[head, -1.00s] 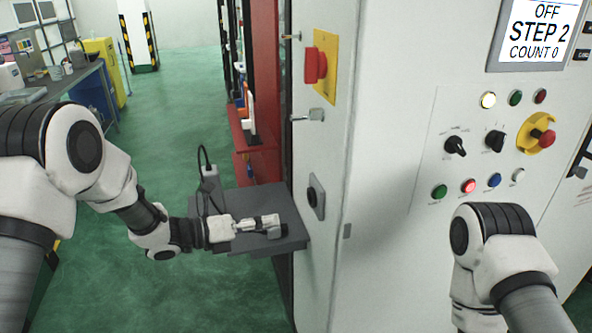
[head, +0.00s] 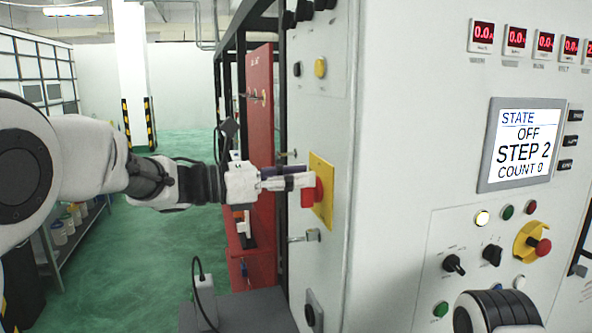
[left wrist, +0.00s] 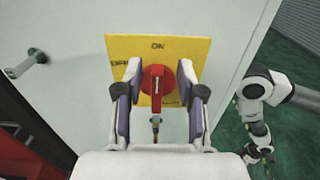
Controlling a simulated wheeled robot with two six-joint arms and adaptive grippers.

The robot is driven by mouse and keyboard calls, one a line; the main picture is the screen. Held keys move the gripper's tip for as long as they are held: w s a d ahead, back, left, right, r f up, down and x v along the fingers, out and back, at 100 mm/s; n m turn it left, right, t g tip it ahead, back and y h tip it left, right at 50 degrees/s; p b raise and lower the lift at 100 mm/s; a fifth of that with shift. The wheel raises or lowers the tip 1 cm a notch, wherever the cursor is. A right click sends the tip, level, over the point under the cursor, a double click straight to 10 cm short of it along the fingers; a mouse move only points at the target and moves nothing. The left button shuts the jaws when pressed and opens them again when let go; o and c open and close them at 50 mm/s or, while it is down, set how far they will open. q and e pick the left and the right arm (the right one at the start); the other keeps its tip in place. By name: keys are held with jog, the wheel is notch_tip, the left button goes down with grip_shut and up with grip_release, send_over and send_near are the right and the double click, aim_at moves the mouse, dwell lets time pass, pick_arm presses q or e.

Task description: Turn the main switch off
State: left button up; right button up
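The main switch is a red rotary handle (head: 319,192) on a yellow plate (head: 318,163) on the cabinet's narrow side. In the left wrist view the handle (left wrist: 157,88) stands upright, in line with the word ON at the top of the plate (left wrist: 185,46). My left gripper (head: 303,180) is at the handle in the head view. In the left wrist view its fingers (left wrist: 158,68) are spread, one on each side of the handle, with gaps showing. My right arm shows at the right of the left wrist view; its gripper is too small to read.
A display (head: 522,146) on the cabinet front reads OFF, STEP 2, COUNT 0. Below it are knobs, lamps and a red emergency button (head: 543,247). A metal door latch (head: 312,235) sticks out below the switch. A grey shelf (head: 262,305) stands lower down.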

pick_arm(q)
jog(key=shift+s, duration=0.1)
jog(key=shift+w+a+f, duration=0.15)
jog(key=shift+w, duration=0.1)
grip_shut()
jog(key=shift+s, duration=0.1)
